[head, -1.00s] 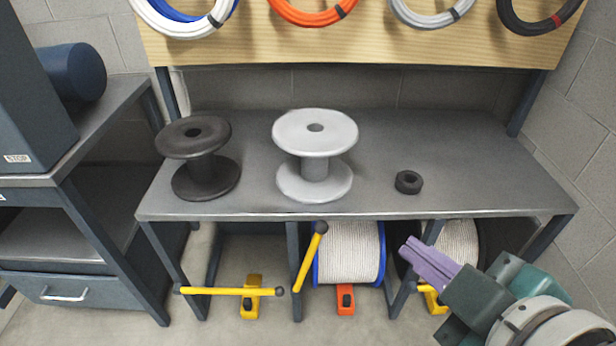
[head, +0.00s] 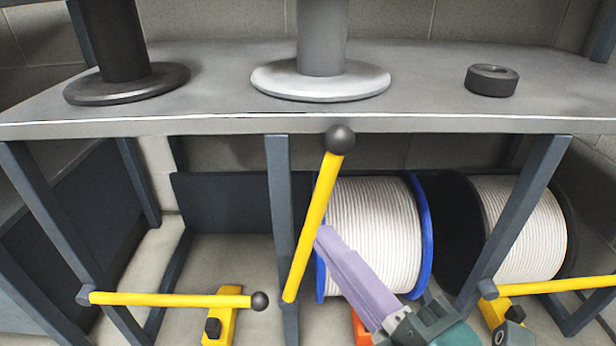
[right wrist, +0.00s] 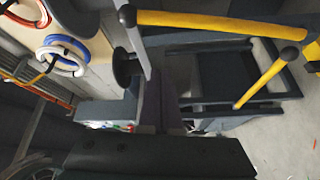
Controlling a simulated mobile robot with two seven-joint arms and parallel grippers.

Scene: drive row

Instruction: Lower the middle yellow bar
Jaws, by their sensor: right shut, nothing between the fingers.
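The middle yellow bar (head: 313,230) is raised and leans slightly right. Its dark ball knob (head: 340,140) is up at the bench's front edge, and its lower end is at the middle post. It stands in front of the left edge of a blue-rimmed reel of white rope (head: 375,235). My right gripper (head: 324,236), with purple fingers, is shut and empty. Its tips are just right of the bar, about halfway up; I cannot tell whether they touch. In the right wrist view, a large yellow bar (right wrist: 215,23) crosses the top, close by. My left gripper is not in view.
The left yellow bar (head: 180,299) lies level across its empty bay. The right yellow bar (head: 555,287) is level before a black-rimmed reel (head: 520,230). Steel posts (head: 278,215) divide the bays under the bench (head: 420,75). Two spools and a black ring (head: 492,80) stand on top.

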